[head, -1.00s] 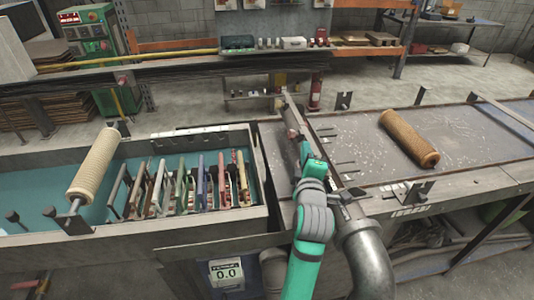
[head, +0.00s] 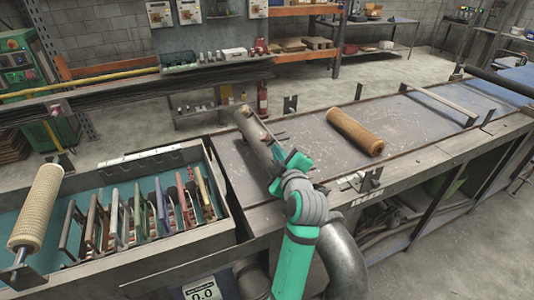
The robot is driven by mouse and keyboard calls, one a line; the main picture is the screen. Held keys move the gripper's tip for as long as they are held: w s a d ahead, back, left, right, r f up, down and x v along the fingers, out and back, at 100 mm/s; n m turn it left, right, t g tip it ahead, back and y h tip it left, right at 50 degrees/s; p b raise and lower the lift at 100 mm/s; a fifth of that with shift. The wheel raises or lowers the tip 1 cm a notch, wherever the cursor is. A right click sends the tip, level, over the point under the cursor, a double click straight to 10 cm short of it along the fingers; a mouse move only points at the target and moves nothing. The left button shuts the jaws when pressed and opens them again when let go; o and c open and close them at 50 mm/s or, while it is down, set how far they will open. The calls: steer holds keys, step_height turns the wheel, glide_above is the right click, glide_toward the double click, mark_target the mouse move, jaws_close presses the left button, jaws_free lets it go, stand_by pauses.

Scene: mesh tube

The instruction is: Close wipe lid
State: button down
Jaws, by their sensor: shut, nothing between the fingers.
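I cannot make out a wipe container or a lid in the head view. My gripper (head: 284,172) is at the end of my teal and grey arm, over the near left part of the metal table (head: 410,112). Its fingers are small in the picture; it is shut with nothing in it. A dark grey cylinder (head: 253,128) lies slanted just beyond the gripper. I cannot tell whether the gripper touches it.
A brown mesh tube (head: 355,132) lies on the table, right of the gripper. A pale mesh roll (head: 36,208) sits on a spindle at the left trough (head: 160,255), which holds several coloured bars. A crossbar (head: 437,105) spans the table farther right. The table between is clear.

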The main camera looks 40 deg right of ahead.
stand_by(0.5)
steer(key=shift+a+r, duration=0.2)
steer(key=shift+r, duration=0.05)
steer(key=s+a+r, duration=0.4)
steer(key=s+a, duration=0.2)
steer(key=s, duration=0.2)
steer(key=shift+s, duration=0.2)
